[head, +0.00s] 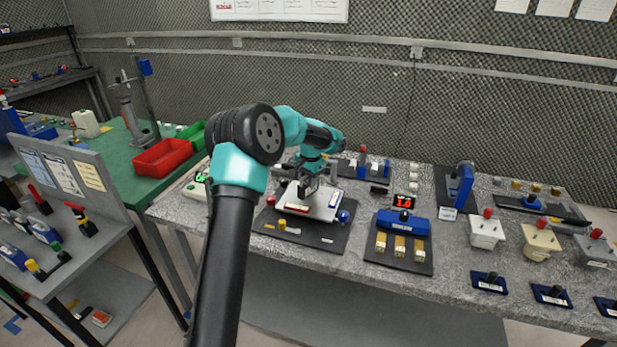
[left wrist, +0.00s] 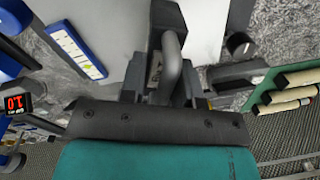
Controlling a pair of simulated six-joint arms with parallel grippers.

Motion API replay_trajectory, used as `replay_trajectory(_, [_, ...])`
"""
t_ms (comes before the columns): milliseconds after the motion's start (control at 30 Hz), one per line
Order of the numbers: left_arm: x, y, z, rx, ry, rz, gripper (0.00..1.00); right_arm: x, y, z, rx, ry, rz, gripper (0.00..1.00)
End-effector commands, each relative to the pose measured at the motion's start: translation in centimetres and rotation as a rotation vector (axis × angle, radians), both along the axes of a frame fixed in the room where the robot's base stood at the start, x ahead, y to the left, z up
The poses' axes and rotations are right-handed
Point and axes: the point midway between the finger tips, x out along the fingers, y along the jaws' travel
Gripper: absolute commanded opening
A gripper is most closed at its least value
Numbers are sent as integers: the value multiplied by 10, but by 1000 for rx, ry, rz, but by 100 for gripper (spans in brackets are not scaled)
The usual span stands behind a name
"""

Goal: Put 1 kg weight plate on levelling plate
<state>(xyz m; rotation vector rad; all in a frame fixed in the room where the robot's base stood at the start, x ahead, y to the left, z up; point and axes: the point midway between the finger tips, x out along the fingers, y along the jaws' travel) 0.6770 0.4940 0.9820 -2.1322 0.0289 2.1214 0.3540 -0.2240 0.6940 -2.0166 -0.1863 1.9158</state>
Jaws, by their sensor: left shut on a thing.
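The levelling plate (head: 322,206), a pale flat plate with coloured parts at its edges, stands on a dark mat on the bench. Its pale top also shows in the left wrist view (left wrist: 110,22). My left gripper (head: 307,188) is over the plate's left part, pointing down. In the left wrist view my left gripper (left wrist: 168,85) is shut on a grey, handle-like piece (left wrist: 171,62), which I take to be part of the 1 kg weight plate. Its label is not readable, and the gripper hides much of it. I cannot tell if it touches the levelling plate. My right gripper is not in view.
A small display (head: 403,202) reads 1.0 behind a blue fixture (head: 403,222) with brass blocks. Blocks with red knobs (head: 487,232) and small blue bases (head: 490,283) stand at the right. A red bin (head: 163,157) is at the left.

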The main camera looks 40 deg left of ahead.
Motion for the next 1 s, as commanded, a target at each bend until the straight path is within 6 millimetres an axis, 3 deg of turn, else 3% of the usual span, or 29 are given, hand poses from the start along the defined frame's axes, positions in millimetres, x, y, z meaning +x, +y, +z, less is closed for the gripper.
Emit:
replay_trajectory(267, [0, 0, -1, 1, -2, 1, 0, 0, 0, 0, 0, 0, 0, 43])
replay_trajectory(300, [0, 0, -2, 0, 1, 0, 33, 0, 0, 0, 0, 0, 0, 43])
replay_trajectory(533, [0, 0, -2, 0, 0, 1, 55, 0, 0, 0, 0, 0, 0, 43])
replay_trajectory(833, [0, 0, 0, 0, 0, 1, 56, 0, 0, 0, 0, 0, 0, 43])
replay_trajectory(1000, [0, -1, 12, 0, -1, 2, 56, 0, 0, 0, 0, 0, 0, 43])
